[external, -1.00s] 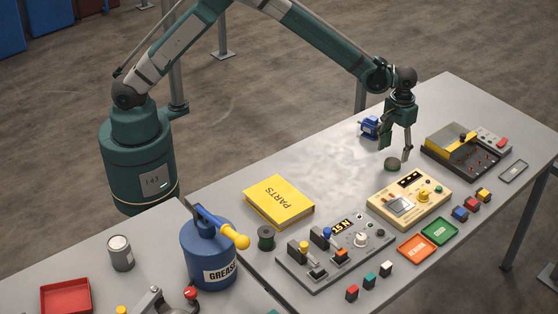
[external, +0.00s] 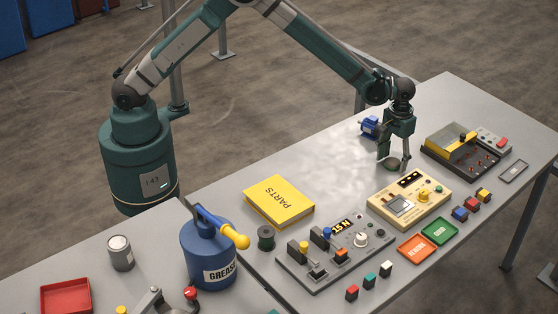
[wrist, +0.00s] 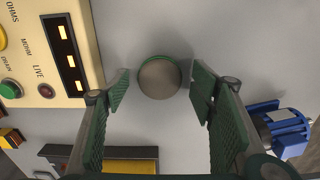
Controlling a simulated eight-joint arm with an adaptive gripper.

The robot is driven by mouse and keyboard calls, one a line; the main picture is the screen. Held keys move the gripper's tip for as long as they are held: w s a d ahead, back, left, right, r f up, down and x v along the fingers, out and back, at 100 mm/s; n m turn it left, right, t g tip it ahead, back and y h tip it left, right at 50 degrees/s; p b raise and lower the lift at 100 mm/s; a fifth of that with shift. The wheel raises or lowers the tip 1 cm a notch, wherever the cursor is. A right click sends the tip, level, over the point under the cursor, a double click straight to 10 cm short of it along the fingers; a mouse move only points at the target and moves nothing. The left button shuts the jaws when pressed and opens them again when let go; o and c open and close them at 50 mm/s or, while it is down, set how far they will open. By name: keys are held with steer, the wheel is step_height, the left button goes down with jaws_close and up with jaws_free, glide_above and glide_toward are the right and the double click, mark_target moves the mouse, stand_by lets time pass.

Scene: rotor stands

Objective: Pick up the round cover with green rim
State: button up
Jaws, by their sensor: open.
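The round cover (wrist: 159,79) is a grey-brown disc with a green rim, lying flat on the table. In the external view the cover (external: 392,164) shows low between my fingers, partly hidden by them. My gripper (external: 393,166) is open, pointing down over it. In the wrist view my gripper (wrist: 160,88) has its two green pads on either side of the cover, with a gap on both sides.
The cream meter box (external: 409,200) stands close in front of the gripper. The blue motor (external: 370,127) stands behind it, and a black device with a yellow top (external: 452,144) to its right.

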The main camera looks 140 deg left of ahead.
mark_target(393, 161)
steer(key=shift+c, duration=0.5)
steer(key=c, duration=1)
steer(key=shift+o, duration=0.2)
steer(key=shift+r, duration=0.1)
step_height(393, 161, up, 10)
